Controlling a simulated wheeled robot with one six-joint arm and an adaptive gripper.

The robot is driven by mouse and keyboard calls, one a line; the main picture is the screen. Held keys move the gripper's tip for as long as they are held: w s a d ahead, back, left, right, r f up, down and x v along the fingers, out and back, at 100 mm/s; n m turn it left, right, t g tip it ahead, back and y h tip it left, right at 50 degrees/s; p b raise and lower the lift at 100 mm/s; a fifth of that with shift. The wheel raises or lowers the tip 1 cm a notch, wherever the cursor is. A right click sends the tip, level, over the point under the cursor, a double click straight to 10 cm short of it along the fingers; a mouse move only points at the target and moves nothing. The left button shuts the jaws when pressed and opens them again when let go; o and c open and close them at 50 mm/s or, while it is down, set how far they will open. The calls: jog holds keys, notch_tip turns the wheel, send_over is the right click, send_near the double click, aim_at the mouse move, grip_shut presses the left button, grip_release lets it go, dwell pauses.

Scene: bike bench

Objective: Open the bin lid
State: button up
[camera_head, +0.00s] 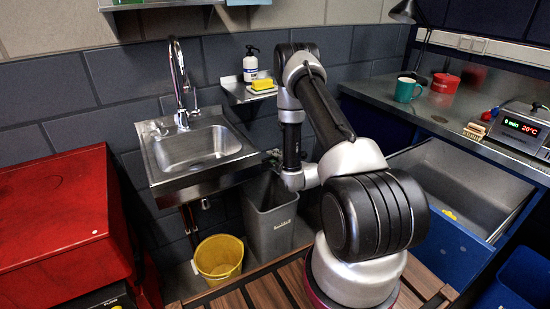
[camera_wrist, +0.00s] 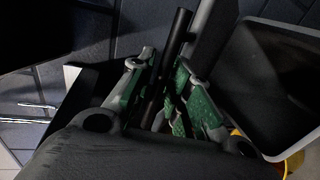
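The grey bin (camera_head: 270,228) stands against the wall under the sink's right side, its top open. The wrist view shows its pale rim and dark inside (camera_wrist: 265,95) at the right. A black bar (camera_wrist: 178,35), which looks like the lid's handle, runs beside a grey edge that may be the raised lid (camera_wrist: 208,35). My gripper (camera_wrist: 166,65) has its green-padded fingers drawn in on both sides of the bar and looks shut on it. In the head view my gripper (camera_head: 272,157) is small, dark and partly hidden above the bin's back.
A yellow bucket (camera_head: 219,262) stands left of the bin. The sink (camera_head: 195,150) is above left, and a small steel shelf (camera_head: 240,92) with a bottle and sponge is above. An open drawer (camera_head: 465,185) juts out at right. A red cabinet (camera_head: 60,220) is at left.

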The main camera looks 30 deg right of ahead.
grip_shut()
jog(key=shift+w+a+r+g, duration=0.1)
jog(key=shift+w+r+g, duration=0.4)
jog(key=shift+w+r, duration=1.8)
jog(key=shift+w+a+r+g, duration=0.1)
jog(key=shift+w+r+g, duration=0.4)
jog(key=shift+w, duration=3.55)
jog(key=shift+w+a+r+g, duration=0.1)
jog(key=shift+w+r+g, duration=0.4)
jog(key=shift+w+r, duration=1.8)
jog(key=shift+w+f, duration=0.85)
jog(key=shift+f, duration=0.05)
grip_release()
